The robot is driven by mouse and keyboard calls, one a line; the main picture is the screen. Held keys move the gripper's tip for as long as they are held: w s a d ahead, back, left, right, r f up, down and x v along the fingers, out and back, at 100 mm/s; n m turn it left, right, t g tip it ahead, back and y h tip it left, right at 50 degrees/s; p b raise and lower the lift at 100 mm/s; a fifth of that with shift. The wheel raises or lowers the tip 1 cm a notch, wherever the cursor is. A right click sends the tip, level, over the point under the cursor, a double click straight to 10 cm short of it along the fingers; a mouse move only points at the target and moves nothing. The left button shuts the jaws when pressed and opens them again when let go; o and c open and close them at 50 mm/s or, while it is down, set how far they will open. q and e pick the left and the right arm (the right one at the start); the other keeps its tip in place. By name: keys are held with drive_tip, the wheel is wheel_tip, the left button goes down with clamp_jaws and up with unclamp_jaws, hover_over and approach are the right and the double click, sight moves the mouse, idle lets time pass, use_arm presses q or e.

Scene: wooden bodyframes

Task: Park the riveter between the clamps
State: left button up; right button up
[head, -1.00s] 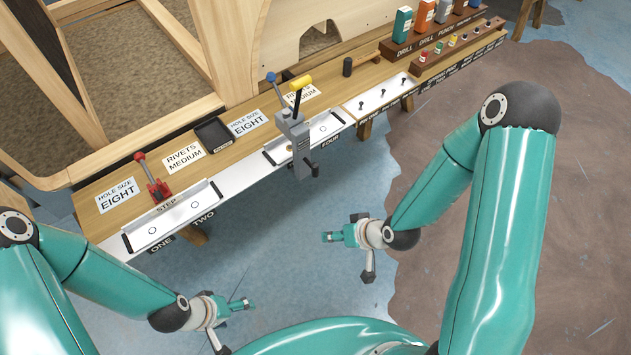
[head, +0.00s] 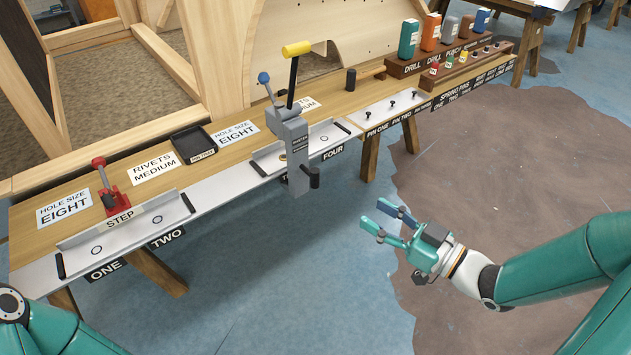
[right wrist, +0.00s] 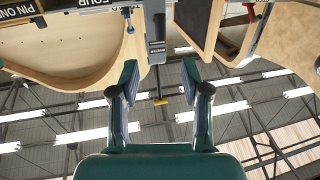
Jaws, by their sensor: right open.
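The riveter (head: 298,155) is a grey upright tool with a yellow-ended lever, standing at the front edge of the tray by FOUR. A blue-knobbed lever (head: 265,80), apparently a clamp, rises just left of it; its base is hidden. A red clamp (head: 108,190) stands behind the STEP tray (head: 128,228) on the left. My right gripper (head: 374,214) is open and empty, apart from the riveter and to its right, with fingers pointing towards the bench. In the right wrist view the riveter (right wrist: 155,35) appears ahead, beyond the gap between the open fingers (right wrist: 160,78). My left gripper is out of view.
The wooden bench (head: 225,155) also carries a black pin tray (head: 191,142), a white pin plate (head: 390,105), a dark-headed mallet (head: 351,78) and a rack of coloured bottles (head: 430,40). A wooden frame stands behind. The floor before the bench is clear.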

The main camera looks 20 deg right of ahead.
sight(315, 176)
drive_tip(key=x, duration=1.6)
drive_tip(key=shift+a+p, duration=0.1)
drive_tip(key=shift+p, duration=0.3)
drive_tip(key=shift+s, duration=0.1)
clamp_jaws()
